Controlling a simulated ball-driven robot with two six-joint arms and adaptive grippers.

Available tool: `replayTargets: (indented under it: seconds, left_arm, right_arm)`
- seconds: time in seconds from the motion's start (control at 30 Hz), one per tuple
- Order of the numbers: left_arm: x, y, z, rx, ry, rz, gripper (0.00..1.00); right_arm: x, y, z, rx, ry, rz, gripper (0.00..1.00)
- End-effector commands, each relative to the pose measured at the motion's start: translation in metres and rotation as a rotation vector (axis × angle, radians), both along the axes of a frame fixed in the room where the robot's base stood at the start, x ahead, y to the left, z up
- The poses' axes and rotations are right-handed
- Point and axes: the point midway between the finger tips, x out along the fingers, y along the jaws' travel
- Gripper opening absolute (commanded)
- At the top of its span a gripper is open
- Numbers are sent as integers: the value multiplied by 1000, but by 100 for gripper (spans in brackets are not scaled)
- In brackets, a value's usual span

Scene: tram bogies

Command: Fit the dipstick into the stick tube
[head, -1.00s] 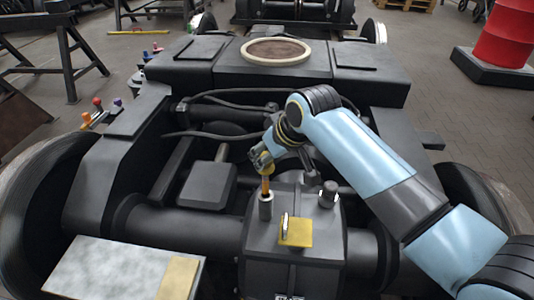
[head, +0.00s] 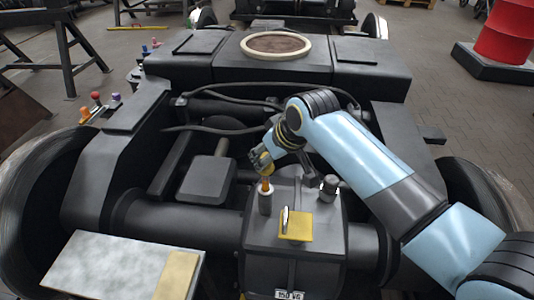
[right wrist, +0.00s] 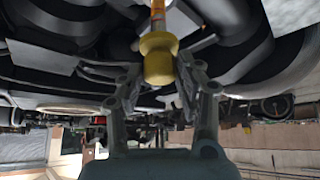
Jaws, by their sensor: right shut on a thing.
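The dipstick is held upright above the gearbox housing (head: 270,245). Its yellow head (right wrist: 158,58) is between the fingers of my right gripper (head: 262,160), which is shut on it. A short orange length of the dipstick (head: 265,184) shows below the gripper. It runs down to the mouth of the grey stick tube (head: 265,203), and its lower end is hidden, seemingly inside the tube. In the right wrist view the orange shaft (right wrist: 158,10) leaves the head toward the picture's top; the tube cannot be made out there. My left gripper is not in view.
A yellow plate (head: 295,227) with an upright metal piece and a dark round-topped fitting (head: 328,188) stand close right of the tube. Black cables (head: 225,101) and the bogie frame lie behind. A grey board (head: 110,265) is at front left.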

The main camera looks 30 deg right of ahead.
Motion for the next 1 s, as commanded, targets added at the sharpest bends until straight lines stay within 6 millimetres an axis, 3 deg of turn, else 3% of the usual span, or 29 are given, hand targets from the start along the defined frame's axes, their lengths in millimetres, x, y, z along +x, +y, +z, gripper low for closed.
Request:
replayTargets:
  seconds: [1.0]
  left_arm:
    - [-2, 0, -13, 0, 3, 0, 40]
  right_arm:
    - [0, 0, -26, 0, -1, 0, 0]
